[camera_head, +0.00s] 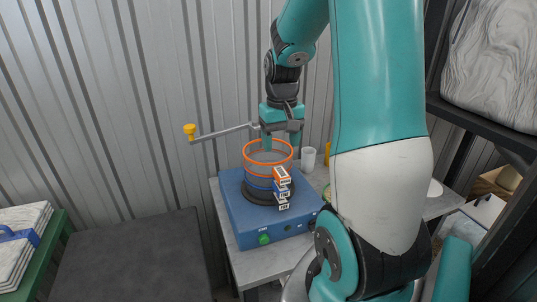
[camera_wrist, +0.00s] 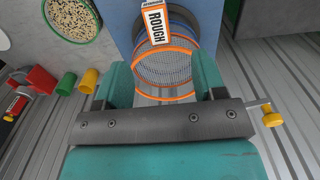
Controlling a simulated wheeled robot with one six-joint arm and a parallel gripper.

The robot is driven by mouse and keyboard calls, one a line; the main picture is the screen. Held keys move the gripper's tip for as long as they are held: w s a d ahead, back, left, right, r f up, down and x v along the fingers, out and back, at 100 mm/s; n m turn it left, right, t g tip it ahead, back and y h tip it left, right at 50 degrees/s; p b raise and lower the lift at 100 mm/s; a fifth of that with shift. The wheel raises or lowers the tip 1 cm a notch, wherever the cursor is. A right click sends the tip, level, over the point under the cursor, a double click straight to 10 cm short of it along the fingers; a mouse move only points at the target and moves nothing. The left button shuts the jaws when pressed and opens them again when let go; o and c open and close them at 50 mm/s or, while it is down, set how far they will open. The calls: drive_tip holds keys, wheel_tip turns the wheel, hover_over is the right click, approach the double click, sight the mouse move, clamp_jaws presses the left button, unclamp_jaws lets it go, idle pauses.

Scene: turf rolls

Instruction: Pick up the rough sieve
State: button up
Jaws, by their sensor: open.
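The rough sieve (camera_head: 268,146) is the orange-rimmed sieve at the top of a stack with blue-banded sieves below it. Its orange label reads ROUGH in the wrist view (camera_wrist: 155,22), where its mesh and orange rings show. The stack stands on a blue machine (camera_head: 262,220) with a green button. My gripper (camera_head: 281,142) is open and points down at the sieve's rim. In the wrist view its two fingers (camera_wrist: 164,72) lie left and right of the sieve's near part, with no grip on it. Whether the fingertips touch the rim I cannot tell.
A grey rod with a yellow knob (camera_head: 190,130) sticks out left of my gripper. A white cup (camera_head: 308,158) stands behind the machine's right side. In the wrist view a bowl of grains (camera_wrist: 72,15) and small coloured pieces (camera_wrist: 67,83) lie left. A corrugated wall stands behind.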

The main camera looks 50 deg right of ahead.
sight(281, 172)
wheel_tip(281, 172, down, 5)
drive_tip(key=shift+p, duration=0.3)
drive_tip(key=shift+d+f+p, duration=0.15)
drive_tip(key=shift+f+p, duration=0.3)
drive_tip(key=shift+f, duration=0.9)
drive_tip(key=shift+d+f+p, duration=0.1)
drive_tip(key=shift+f+p, duration=0.3)
drive_tip(key=shift+f, duration=0.95)
drive_tip(key=shift+c, duration=0.5)
drive_tip(key=c, duration=1)
